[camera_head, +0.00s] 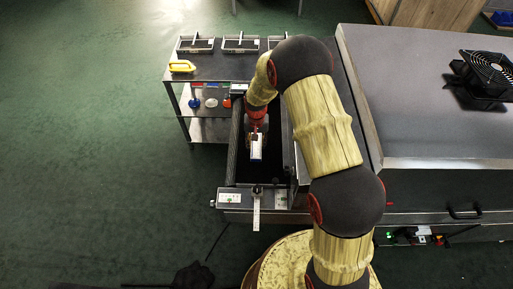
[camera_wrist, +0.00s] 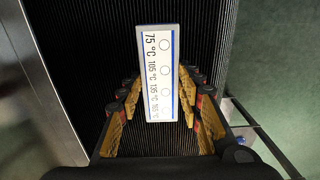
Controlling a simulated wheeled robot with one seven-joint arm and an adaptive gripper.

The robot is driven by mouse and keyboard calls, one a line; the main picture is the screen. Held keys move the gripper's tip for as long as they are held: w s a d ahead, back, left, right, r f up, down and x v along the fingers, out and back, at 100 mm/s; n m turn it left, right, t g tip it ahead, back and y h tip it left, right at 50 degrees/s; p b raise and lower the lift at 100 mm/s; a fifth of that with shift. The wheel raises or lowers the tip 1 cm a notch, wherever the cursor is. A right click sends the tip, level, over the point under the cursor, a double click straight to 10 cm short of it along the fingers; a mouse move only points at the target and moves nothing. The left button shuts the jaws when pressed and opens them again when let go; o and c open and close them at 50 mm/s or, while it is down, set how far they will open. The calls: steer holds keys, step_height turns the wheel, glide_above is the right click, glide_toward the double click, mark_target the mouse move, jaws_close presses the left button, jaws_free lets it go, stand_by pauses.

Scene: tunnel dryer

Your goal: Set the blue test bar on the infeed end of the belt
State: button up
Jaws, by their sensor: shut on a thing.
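The test bar (camera_wrist: 158,72) has a white face with printed temperatures and round marks, and blue edges. My gripper (camera_wrist: 160,92) is shut on it, with one finger along each side in the wrist view. The bar also shows in the head view (camera_head: 256,148), below my red wrist, over the black belt (camera_head: 236,148) at its open end. The ribbed belt (camera_wrist: 95,45) fills the background behind the bar in the wrist view. I cannot tell whether the bar touches the belt or hangs above it.
A metal end plate (camera_head: 232,198) with a ruler-like strip (camera_head: 256,212) closes the belt's near end. The dryer housing (camera_head: 410,95) stands to the right. A shelf cart (camera_head: 205,67) with trays and a yellow-handled item (camera_head: 182,66) stands behind left. Green floor is clear on the left.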

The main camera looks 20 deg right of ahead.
steer(key=shift+s+f, duration=0.1)
steer(key=shift+f, duration=1.15)
steer(key=shift+f, duration=0.15)
steer(key=o, duration=1.2)
